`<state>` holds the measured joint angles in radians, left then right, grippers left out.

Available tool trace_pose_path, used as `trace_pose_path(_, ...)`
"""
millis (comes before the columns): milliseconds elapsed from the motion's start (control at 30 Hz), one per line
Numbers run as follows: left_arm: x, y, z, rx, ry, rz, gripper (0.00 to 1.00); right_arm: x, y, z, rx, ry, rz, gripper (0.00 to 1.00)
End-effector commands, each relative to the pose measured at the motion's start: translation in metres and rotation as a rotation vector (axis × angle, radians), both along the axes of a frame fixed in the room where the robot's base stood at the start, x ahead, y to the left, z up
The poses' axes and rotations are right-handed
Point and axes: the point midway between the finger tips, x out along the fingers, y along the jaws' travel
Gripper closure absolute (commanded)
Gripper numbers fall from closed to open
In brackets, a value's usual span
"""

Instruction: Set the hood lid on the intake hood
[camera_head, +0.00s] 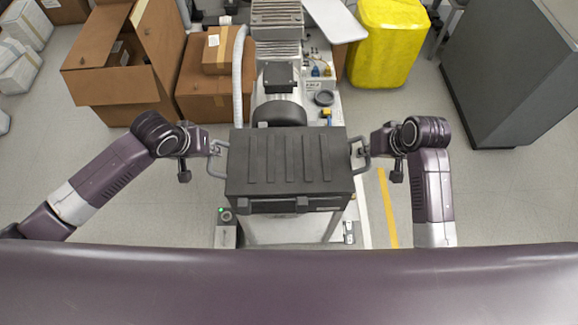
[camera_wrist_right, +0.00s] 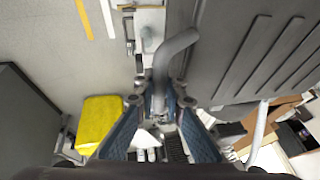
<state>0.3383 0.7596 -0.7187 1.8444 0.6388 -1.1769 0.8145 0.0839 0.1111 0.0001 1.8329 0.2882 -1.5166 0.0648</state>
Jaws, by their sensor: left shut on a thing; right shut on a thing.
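The hood lid (camera_head: 287,162) is a dark grey ribbed cover with a grey handle on each side, in the middle of the head view. My left gripper (camera_head: 216,148) is shut on its left handle. My right gripper (camera_head: 362,150) is shut on its right handle. In the right wrist view, my right gripper (camera_wrist_right: 160,98) has its blue-padded fingers around the bent grey handle (camera_wrist_right: 176,48), and the lid (camera_wrist_right: 255,45) fills the upper right. The lid looks roughly level. I cannot tell the intake hood apart under the lid, nor whether the two touch.
A pale machine frame (camera_head: 285,232) shows below the lid, with a motor (camera_head: 280,102) behind it. Cardboard boxes (camera_head: 122,72) stand at the back left. A yellow bin (camera_head: 388,40) and a grey cabinet (camera_head: 510,75) stand at the right.

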Motion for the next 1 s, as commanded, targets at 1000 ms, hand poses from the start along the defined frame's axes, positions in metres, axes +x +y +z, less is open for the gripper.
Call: trace_pose_path(1000, -0.028, 0.013, 0.063, 0.004, -0.003, 0.0, 0.72, 0.0, 0.0, -0.006, 0.0, 0.0, 0.0, 0.72)
